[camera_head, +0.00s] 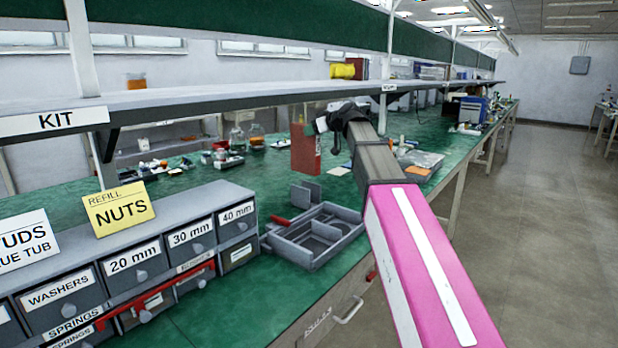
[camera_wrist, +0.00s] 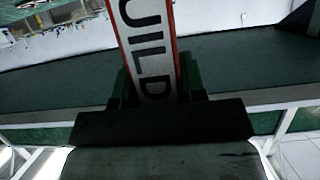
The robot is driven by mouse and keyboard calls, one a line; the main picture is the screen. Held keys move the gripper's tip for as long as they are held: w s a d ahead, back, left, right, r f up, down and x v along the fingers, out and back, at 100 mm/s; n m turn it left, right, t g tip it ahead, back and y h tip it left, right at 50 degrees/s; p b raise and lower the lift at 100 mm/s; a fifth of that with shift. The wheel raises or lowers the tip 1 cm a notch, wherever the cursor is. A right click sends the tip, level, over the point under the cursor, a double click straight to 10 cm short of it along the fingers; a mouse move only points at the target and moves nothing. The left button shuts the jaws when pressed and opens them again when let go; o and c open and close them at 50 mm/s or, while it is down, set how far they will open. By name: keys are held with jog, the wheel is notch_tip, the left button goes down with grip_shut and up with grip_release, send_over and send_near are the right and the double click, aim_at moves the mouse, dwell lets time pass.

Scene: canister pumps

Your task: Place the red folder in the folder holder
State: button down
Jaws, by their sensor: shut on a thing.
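The red folder (camera_head: 305,152) hangs upright below my gripper (camera_head: 328,117), above the green bench in the head view. In the wrist view the folder's white spine label (camera_wrist: 150,45), edged in red, reads "UILD"; the rest of its text is cut off. My gripper's fingers (camera_wrist: 153,88) are on either side of the spine, shut on it. A grey divided tray (camera_head: 335,238) with upright plates stands on the bench, nearer than the folder and below it. I cannot tell whether this is the folder holder.
Grey labelled drawers (camera_head: 130,262) stand at the left, with a yellow "NUTS" sign (camera_head: 118,208) on top. A long shelf (camera_head: 200,97) runs above the bench. The floor at right is clear.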

aim_at(318, 164)
notch_tip(318, 164, down, 14)
jog(key=shift+r, duration=0.1)
dwell(0.5)
jog(key=c, duration=0.7)
grip_release()
jog(key=shift+f, duration=0.2)
jog(key=shift+r, duration=0.15)
jog(key=v, duration=1.2)
jog(key=shift+r, duration=0.1)
